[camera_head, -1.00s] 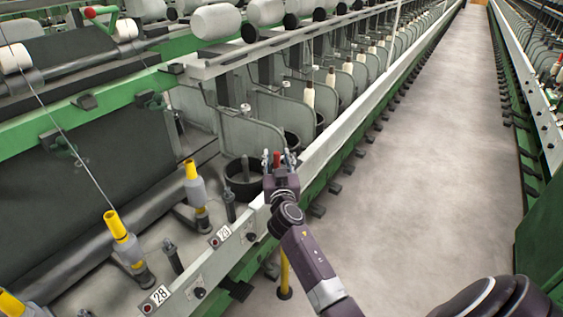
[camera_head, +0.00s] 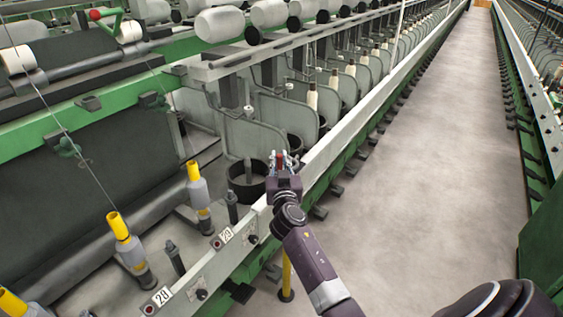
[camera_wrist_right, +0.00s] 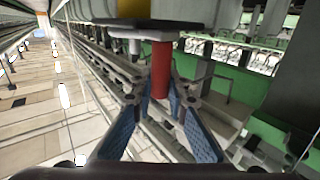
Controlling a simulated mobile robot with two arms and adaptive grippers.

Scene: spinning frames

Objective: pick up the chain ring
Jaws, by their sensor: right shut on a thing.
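My right gripper (camera_head: 281,162) is over the rail of the spinning frame, shut on a slim red cylinder (camera_head: 280,157). In the right wrist view, the two blue-padded fingers (camera_wrist_right: 162,95) close on this red cylinder (camera_wrist_right: 161,66) from both sides. Its upper end meets a dark flat plate (camera_wrist_right: 150,26) with a yellow part (camera_wrist_right: 134,8) beyond it. I cannot make out a chain ring as a separate ring shape, nor tell whether the red cylinder belongs to it. My left gripper is not in view.
A black round can (camera_head: 247,182) stands just left of the gripper. Yellow-topped grey spindles (camera_head: 199,190) line the machine at left. The pale rail (camera_head: 325,150) runs beneath the arm. The aisle floor (camera_head: 425,190) at right is clear.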

